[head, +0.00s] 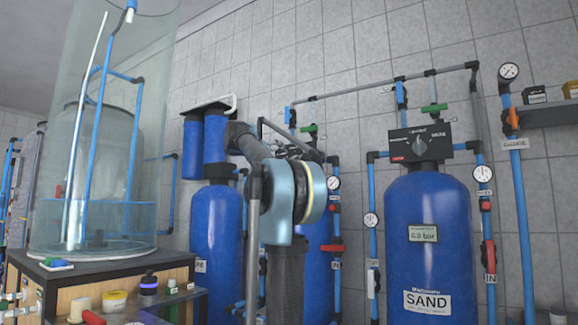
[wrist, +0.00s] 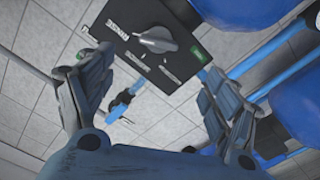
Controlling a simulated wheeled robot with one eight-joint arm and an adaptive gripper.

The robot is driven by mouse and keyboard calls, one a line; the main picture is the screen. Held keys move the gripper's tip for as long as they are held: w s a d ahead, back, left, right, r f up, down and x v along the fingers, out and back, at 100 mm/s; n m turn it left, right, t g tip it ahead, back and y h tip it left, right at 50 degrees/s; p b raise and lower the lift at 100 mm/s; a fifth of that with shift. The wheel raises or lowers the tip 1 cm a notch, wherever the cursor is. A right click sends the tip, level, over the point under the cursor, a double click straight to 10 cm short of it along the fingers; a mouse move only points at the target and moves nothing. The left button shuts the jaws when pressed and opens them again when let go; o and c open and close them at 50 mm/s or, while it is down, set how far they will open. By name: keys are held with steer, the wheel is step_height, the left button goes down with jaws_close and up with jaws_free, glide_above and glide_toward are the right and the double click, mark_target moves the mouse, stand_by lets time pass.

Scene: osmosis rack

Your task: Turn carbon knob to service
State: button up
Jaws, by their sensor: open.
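In the wrist view, a black control head (wrist: 135,25) carries a grey knob (wrist: 157,40) with a raised ridge. The word RINSE is legible on its face, and a small green sticker is at one corner; the other markings are too blurred to read. I take this as the carbon knob, though no carbon label is legible. My gripper (wrist: 156,65) is open, with one finger on each side of the picture. The knob appears beyond the fingertips, with nothing between them. In the head view, my arm covers much of the blue tank (head: 316,240) behind it, and its knob cannot be made out.
The blue SAND tank (head: 428,245) stands at the right, with its own black head and knob (head: 419,146). Blue pipes (head: 520,200), gauges and red-handled valves flank the tanks. A clear cylinder (head: 100,140) stands on a bench at the left.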

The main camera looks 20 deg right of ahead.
steer(key=x, duration=1.4)
steer(key=shift+w+d, duration=0.25)
steer(key=shift+d, duration=0.05)
steer(key=c, duration=1.1)
steer(key=shift+o, duration=0.3)
steer(key=shift+a, duration=0.1)
